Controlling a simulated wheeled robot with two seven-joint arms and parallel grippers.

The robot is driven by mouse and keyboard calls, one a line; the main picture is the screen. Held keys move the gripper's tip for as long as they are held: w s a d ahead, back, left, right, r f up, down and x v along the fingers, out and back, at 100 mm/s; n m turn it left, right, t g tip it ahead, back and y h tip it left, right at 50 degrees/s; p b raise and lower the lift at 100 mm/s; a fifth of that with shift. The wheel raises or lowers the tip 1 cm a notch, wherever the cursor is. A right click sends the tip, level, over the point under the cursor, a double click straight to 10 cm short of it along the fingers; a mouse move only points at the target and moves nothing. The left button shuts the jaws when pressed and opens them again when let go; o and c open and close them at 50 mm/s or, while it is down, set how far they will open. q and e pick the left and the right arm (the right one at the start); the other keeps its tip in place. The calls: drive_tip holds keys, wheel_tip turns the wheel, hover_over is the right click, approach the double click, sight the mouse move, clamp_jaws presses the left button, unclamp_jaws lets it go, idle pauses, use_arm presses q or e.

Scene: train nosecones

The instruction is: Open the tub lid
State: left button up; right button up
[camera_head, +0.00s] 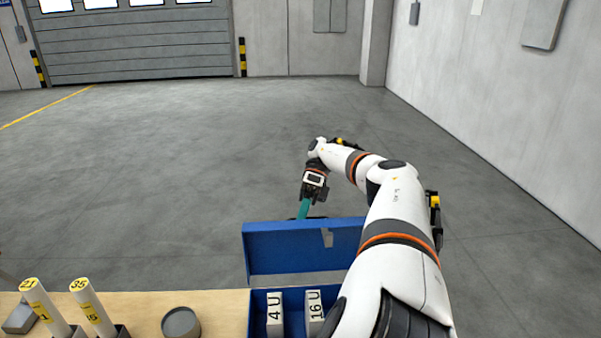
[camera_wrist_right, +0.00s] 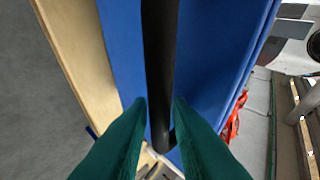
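The blue tub (camera_head: 252,318) stands at the right end of the bench, partly under my right arm. Its blue lid (camera_head: 285,251) is raised, standing up along the tub's far side; it also shows in the right wrist view (camera_wrist_right: 220,50). My right gripper (camera_head: 303,211) is beyond the lid, its teal fingers pointing down. In the right wrist view the fingers (camera_wrist_right: 160,112) close on both sides of a black handle bar (camera_wrist_right: 160,50) along the lid's outer face. The lid hides part of the fingertips in the head view. My left gripper is out of view.
Blocks marked 4 U (camera_head: 275,308) and 16 U (camera_head: 315,304) sit in the tub. A round grey container (camera_head: 181,324) and two labelled white cylinders (camera_head: 44,305) (camera_head: 92,306) stand on the wooden bench (camera_head: 222,305). The floor beyond is clear.

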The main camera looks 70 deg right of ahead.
drive_tip(key=shift+o, duration=1.2)
drive_tip(key=shift+d+r, duration=0.1)
drive_tip(key=shift+r, duration=0.2)
wheel_tip(320, 180, up, 9)
drive_tip(key=p, duration=0.6)
drive_tip(key=shift+p, duration=0.4)
drive_tip(key=shift+r+p, duration=0.35)
drive_tip(key=shift+c, duration=0.4)
